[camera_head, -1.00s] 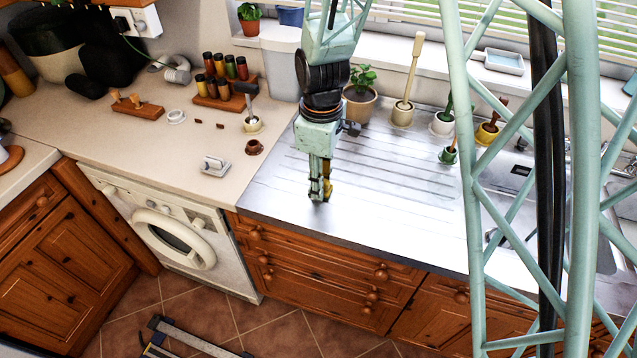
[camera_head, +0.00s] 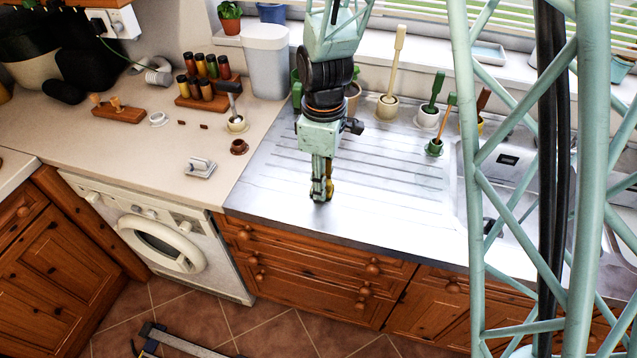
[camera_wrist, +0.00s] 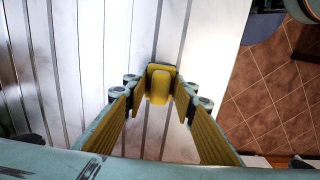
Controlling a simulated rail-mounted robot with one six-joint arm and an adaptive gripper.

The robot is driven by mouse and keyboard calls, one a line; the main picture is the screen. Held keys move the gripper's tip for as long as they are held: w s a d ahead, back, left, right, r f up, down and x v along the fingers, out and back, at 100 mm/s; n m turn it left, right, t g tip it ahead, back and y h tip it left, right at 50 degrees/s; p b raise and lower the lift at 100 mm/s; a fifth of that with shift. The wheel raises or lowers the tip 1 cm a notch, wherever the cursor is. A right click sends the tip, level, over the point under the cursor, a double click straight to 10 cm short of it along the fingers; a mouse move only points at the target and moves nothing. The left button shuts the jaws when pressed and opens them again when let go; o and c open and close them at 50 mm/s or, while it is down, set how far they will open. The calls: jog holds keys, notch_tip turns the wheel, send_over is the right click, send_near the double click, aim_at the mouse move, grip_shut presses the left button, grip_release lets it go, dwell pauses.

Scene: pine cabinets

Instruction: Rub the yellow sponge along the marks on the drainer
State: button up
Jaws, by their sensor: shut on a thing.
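My gripper (camera_head: 322,194) points down at the near left part of the steel drainer (camera_head: 400,222), close to its front edge. It is shut on the yellow sponge (camera_head: 330,187). In the wrist view the sponge (camera_wrist: 160,86) sits between the fingertips, over the ribbed drainer (camera_wrist: 92,60). The sponge is at or very near the steel; I cannot tell if it touches. Its underside is hidden. I cannot pick out marks apart from the drainer's grooves and reflections.
The sink (camera_head: 505,165) is on the right.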

dwell(0.3)
jog(key=shift+r+p, duration=1.95)
jog(key=shift+r, duration=1.55)
